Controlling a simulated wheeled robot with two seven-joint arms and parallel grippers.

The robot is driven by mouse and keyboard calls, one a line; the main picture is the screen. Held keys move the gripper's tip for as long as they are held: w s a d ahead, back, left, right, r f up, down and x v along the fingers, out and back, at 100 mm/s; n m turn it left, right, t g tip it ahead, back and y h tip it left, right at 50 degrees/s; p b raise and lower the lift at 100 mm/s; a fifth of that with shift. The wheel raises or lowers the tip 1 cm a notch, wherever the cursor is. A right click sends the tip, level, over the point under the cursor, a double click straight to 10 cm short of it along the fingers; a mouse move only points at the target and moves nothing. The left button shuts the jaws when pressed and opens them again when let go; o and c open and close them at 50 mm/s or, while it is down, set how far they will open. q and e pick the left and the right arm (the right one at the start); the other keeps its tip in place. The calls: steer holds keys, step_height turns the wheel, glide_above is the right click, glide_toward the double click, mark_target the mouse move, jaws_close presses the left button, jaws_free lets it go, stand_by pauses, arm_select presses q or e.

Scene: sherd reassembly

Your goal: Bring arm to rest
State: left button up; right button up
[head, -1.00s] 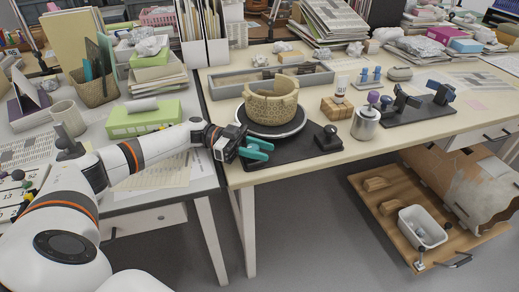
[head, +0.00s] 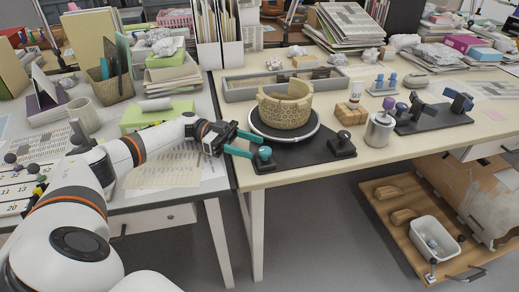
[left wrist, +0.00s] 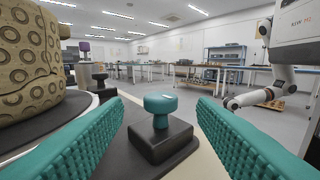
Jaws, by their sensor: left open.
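My left gripper (head: 257,147) is open and empty at the front left of the black base. Its two teal fingers (left wrist: 82,145) are spread wide in the left wrist view. A teal-knobbed black block (head: 265,153) stands just beyond the fingertips; its teal knob (left wrist: 160,103) shows between the fingers in the left wrist view, apart from both. The tan patterned pot (head: 286,104) stands on the round turntable (head: 284,138), with a gap in its rim. It also shows at the left of the left wrist view (left wrist: 30,60). A white arm, probably my right, shows there, its gripper unclear.
A black-knobbed block (head: 342,145) stands on the black base's right. A grey tray (head: 240,92) lies behind the pot; a metal canister (head: 380,130) stands to the right.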

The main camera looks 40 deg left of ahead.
arm_select(q)
steer(key=shift+a, duration=0.2)
arm_select(e)
steer(key=shift+s, duration=0.3)
steer(key=shift+w, duration=0.1)
